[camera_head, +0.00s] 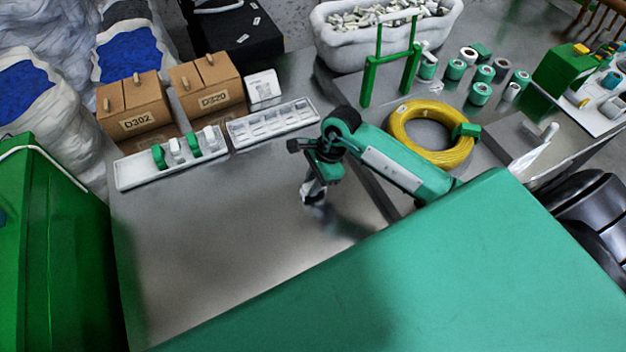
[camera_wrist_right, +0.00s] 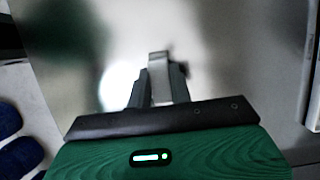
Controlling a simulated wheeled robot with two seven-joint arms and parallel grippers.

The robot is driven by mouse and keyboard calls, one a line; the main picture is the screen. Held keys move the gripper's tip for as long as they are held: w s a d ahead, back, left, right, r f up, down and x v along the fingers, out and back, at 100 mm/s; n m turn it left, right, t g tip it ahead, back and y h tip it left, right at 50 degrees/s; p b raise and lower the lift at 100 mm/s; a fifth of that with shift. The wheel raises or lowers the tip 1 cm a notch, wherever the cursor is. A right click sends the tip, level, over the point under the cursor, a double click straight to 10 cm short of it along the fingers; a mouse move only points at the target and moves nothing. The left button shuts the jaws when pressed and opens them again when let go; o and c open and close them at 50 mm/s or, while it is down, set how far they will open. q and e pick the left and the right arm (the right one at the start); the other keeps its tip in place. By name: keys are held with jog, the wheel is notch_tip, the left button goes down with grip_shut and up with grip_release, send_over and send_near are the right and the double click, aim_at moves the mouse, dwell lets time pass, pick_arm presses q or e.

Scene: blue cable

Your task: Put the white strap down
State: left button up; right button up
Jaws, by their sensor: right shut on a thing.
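My right gripper (camera_head: 313,198) is over the bare metal table (camera_head: 230,240), right of the long tray. It is shut on the white strap (camera_wrist_right: 158,75), which shows as a pale strip between the fingers in the right wrist view (camera_wrist_right: 157,88). In the head view the strap is small and mostly hidden by the gripper; I cannot tell whether it touches the table. My left gripper is not in view.
A white tray (camera_head: 133,176) with green and white straps stands at the back left, beside an empty-looking slotted tray (camera_head: 272,124). Two cardboard boxes (camera_head: 135,105) stand behind. The table's front left is clear.

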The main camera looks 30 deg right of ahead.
aim_at(312, 183)
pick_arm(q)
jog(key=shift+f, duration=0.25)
pick_arm(e)
jog(key=shift+f, duration=0.15)
jog(key=o, duration=0.9)
jog(key=shift+r, duration=0.2)
jog(key=shift+d+r, duration=0.15)
jog(key=shift+r, duration=0.15)
jog(key=v, duration=0.3)
jog(key=shift+w+d+r+b, duration=0.1)
jog(key=shift+b, duration=0.25)
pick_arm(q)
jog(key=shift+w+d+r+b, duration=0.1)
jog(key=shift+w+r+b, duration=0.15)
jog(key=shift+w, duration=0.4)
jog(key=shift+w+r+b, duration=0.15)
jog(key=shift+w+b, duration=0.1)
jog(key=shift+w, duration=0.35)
pick_arm(e)
jog(key=v, duration=0.8)
jog(key=shift+r, duration=0.1)
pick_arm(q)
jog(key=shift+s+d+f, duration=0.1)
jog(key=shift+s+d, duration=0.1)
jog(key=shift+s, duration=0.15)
